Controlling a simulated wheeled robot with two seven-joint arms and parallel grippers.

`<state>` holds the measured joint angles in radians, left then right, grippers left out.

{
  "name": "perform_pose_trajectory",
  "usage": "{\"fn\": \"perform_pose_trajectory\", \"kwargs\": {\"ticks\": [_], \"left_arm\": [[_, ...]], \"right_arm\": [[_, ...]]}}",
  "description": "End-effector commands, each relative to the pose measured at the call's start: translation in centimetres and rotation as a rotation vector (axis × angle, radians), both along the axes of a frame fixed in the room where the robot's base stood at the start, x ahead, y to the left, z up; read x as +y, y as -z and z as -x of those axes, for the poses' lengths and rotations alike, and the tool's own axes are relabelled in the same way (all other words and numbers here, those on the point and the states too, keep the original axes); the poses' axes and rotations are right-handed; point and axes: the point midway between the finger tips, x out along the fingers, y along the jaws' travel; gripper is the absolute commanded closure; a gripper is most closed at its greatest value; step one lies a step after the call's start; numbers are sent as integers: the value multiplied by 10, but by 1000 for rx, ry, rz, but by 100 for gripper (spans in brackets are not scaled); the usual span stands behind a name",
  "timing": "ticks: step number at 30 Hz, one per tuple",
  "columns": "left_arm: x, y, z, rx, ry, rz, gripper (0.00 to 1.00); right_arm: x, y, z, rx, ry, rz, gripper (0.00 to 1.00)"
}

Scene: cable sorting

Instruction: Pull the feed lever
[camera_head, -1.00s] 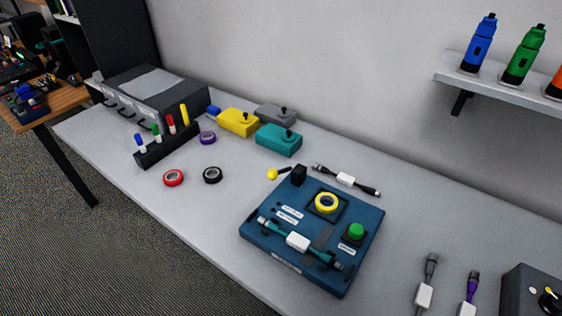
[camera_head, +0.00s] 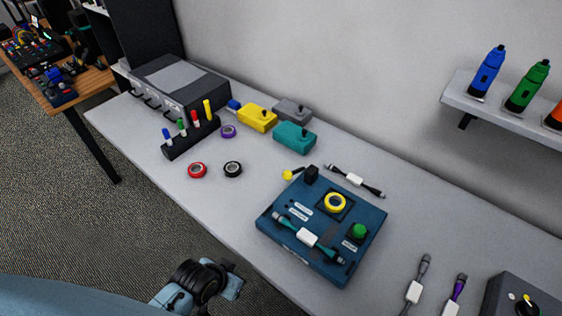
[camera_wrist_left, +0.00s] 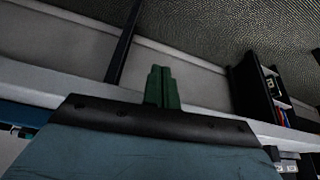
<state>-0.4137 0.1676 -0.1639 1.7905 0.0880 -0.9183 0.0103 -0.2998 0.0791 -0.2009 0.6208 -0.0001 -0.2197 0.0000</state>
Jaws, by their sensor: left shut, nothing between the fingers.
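The feed lever appears to be the short dark arm with a yellow knob (camera_head: 288,174) at a black block (camera_head: 311,175) on the back-left corner of the blue fixture board (camera_head: 290,248). It sticks out to the left of the block. My left arm shows low in the head view, in front of the table. My left gripper (camera_wrist_left: 162,88) shows in the left wrist view with its green fingers together and empty, apart from the lever. The lever cannot be made out in that view. My right gripper is not in view.
The board carries a cable with a white label, a yellow ring (camera_head: 335,203) and a green button (camera_head: 359,231). Another cable (camera_head: 355,180) lies behind it. Tape rolls, a marker rack (camera_head: 190,143) and small boxes stand left.

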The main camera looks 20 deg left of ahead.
Motion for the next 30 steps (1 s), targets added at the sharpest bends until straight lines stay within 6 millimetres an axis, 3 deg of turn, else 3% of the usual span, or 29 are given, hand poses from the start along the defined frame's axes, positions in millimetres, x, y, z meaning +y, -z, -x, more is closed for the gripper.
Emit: {"fn": "perform_pose_trajectory", "kwargs": {"ticks": [1,2,6,12,15,19,30], "left_arm": [[-2,-27,-6,-21,4,6,100],[-3,-40,-10,-35,7,10,100],[-7,-113,-67,-251,40,85,100],[-13,-200,-133,-551,74,217,100],[-15,-233,-150,-652,86,267,100],[-16,-253,-159,-713,92,300,100],[-17,-252,-162,-716,90,303,100]], "right_arm": [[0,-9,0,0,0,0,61],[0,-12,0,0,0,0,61],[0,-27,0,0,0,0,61],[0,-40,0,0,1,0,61],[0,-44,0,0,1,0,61],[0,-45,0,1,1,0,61],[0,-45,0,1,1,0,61]]}}
